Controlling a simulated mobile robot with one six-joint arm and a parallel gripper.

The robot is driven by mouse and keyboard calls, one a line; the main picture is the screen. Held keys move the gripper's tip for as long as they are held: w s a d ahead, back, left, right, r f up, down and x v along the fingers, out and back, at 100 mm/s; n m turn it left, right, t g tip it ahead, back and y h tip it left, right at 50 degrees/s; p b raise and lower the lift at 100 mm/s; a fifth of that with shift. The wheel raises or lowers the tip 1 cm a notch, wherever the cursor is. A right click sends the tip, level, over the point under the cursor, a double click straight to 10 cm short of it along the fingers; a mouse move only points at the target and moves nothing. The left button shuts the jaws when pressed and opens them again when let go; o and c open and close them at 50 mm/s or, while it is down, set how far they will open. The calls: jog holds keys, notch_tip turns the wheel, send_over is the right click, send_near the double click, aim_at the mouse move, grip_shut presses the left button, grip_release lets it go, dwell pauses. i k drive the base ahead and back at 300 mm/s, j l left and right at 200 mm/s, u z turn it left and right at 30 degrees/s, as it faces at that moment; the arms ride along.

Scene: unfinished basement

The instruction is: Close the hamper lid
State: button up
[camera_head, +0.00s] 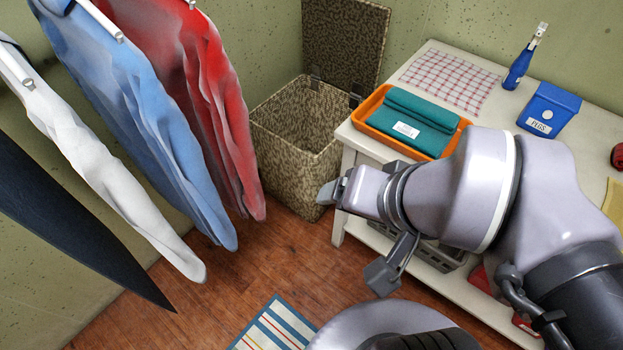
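The hamper (285,165) is a woven, mottled brown box standing on the floor in the corner, left of the white table. Its lid (345,45) is open, standing upright at the back near the wall, with dark hinges at its lower edge. My gripper (328,192) is in front of the hamper's right side in the picture, well below the lid. It looks apart from the lid; I cannot tell its exact distance from the hamper body. Whether its fingers are open or shut is not clear from this angle.
Hanging shirts, including a red one (212,110), crowd the hamper's left. The white table (400,65) on the right holds an orange tray (367,105) with teal cloth, a blue spray bottle (522,65) and a blue peg box (548,110). A striped rug (275,326) lies on the floor.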

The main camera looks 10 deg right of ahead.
aim_at(344, 42)
jog(key=i+j+z, duration=0.1)
jog(key=i+z, duration=0.15)
jog(key=i, duration=0.2)
jog(key=i+j+z, duration=0.25)
jog(key=i, duration=0.15)
jog(key=i+j+z, duration=0.25)
jog(key=i, duration=0.15)
